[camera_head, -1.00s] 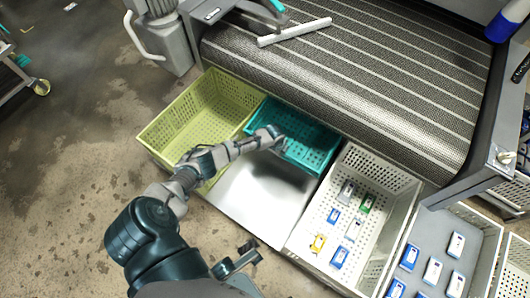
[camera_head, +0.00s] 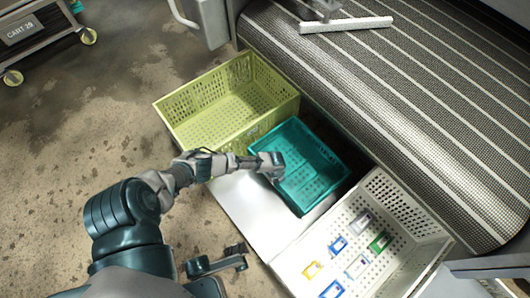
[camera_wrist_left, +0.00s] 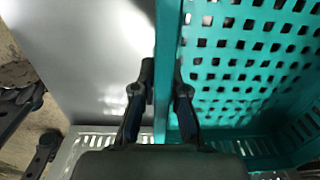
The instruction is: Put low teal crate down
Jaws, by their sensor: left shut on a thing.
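The low teal crate (camera_head: 318,160) is empty, with perforated walls and floor. It is between the yellow-green crate and the white crate, partly over a pale flat plate (camera_head: 240,205). My left gripper (camera_head: 272,167) is shut on its near left rim. In the left wrist view the two fingers (camera_wrist_left: 165,95) straddle the teal wall (camera_wrist_left: 168,50), with the pale plate (camera_wrist_left: 90,60) on the left. I cannot tell whether the crate's underside touches anything. A dark gripper-like part (camera_head: 220,262), apparently my right gripper, is low in the head view; its jaw state is unclear.
The empty yellow-green crate (camera_head: 167,116) adjoins at the back left. The white crate (camera_head: 400,205) with several small boxes is at the right. A striped conveyor (camera_head: 420,110) lies behind. A cart (camera_head: 35,30) stands far left; open floor lies between.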

